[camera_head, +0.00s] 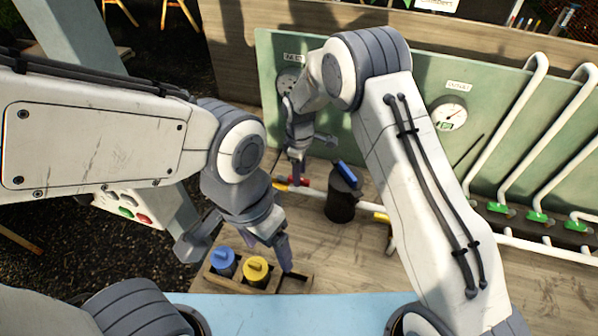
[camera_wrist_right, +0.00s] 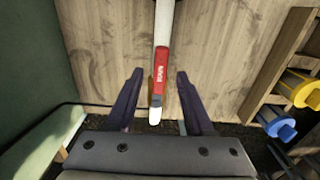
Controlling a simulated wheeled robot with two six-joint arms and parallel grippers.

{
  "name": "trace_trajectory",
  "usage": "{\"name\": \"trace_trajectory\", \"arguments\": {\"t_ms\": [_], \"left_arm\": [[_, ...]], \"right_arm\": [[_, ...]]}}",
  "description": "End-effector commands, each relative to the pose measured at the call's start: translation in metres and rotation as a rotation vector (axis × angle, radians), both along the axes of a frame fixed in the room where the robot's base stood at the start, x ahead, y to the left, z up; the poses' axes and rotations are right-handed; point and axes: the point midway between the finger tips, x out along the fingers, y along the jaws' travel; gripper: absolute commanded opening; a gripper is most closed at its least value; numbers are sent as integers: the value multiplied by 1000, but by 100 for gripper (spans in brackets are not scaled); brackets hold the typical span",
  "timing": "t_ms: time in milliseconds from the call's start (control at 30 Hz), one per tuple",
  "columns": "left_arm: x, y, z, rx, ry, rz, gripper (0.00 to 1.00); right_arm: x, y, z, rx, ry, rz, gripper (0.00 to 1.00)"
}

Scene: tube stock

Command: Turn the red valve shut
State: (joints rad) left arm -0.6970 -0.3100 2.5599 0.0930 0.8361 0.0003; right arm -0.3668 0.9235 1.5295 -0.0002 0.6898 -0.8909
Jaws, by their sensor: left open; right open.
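The red valve (camera_head: 305,181) shows only as a small red patch low in front of the green panel in the head view, partly hidden by my right gripper. In the right wrist view a red piece with white lettering (camera_wrist_right: 159,75) lies in line with a white pipe (camera_wrist_right: 164,20) and has a pale end. My right gripper (camera_head: 294,174) is open, its fingers on either side of the red piece in the wrist view, with gaps visible. Contact cannot be told. My left gripper (camera_head: 268,250) is open and empty, close above the wooden tray.
The wooden tray (camera_head: 297,284) holds a blue-topped container (camera_head: 223,262) and a yellow-topped one (camera_head: 256,271). A dark canister with a blue handle (camera_head: 341,206) stands right of my right gripper. The green panel (camera_head: 440,160) with a gauge (camera_head: 449,117) and white pipes (camera_head: 513,125) rises behind.

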Motion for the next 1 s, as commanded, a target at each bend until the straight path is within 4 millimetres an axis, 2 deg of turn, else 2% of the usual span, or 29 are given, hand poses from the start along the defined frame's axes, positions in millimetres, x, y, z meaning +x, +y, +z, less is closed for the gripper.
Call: {"name": "trace_trajectory", "arguments": {"t_ms": [200, 467, 500, 600, 1000], "left_arm": [[0, 0, 6, 0, 0, -1, 79], [0, 0, 6, 0, 0, -1, 79], [0, 0, 6, 0, 0, -1, 79], [0, 0, 6, 0, 0, -1, 79], [0, 0, 6, 0, 0, -1, 79]], "right_arm": [[0, 0, -15, 1, -1, -1, 52], [0, 0, -17, 1, -1, -1, 52], [0, 0, -17, 1, -1, -1, 37], [0, 0, -17, 1, -1, -1, 0], [0, 0, -16, 0, -2, -1, 0]]}}
